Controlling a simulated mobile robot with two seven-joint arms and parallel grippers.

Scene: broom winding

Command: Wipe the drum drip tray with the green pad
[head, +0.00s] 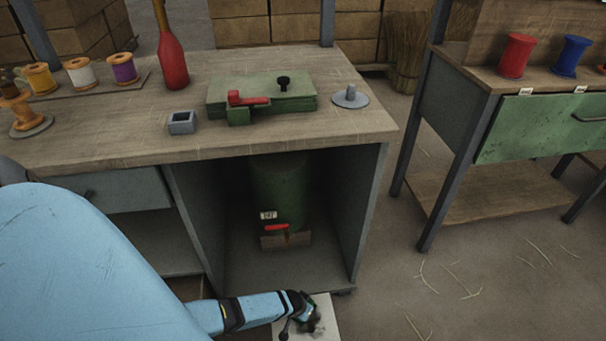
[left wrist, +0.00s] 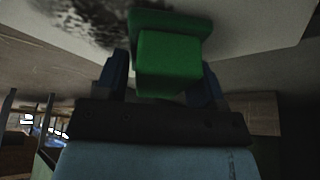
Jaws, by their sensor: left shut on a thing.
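The green drum (head: 278,185) stands in the open bay under the workbench, with a small label and a red tap handle (head: 276,227) low on its front. The pale drip tray (head: 327,325) lies on the floor at the front of the bay, partly hidden by my left gripper (head: 306,317). In the left wrist view my left gripper is shut on the green pad (left wrist: 168,62), which is between the two fingers. The pad is at the pale tray (left wrist: 225,22), beside a dark smudge (left wrist: 85,22) on it. I cannot tell whether they touch. My right gripper is out of view.
The workbench top (head: 110,130) overhangs the bay, and its side panel (head: 352,215) bounds the bay on the right. A second table with a green drawer (head: 545,125) stands at right. The floor (head: 430,290) between is clear apart from loose straws.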

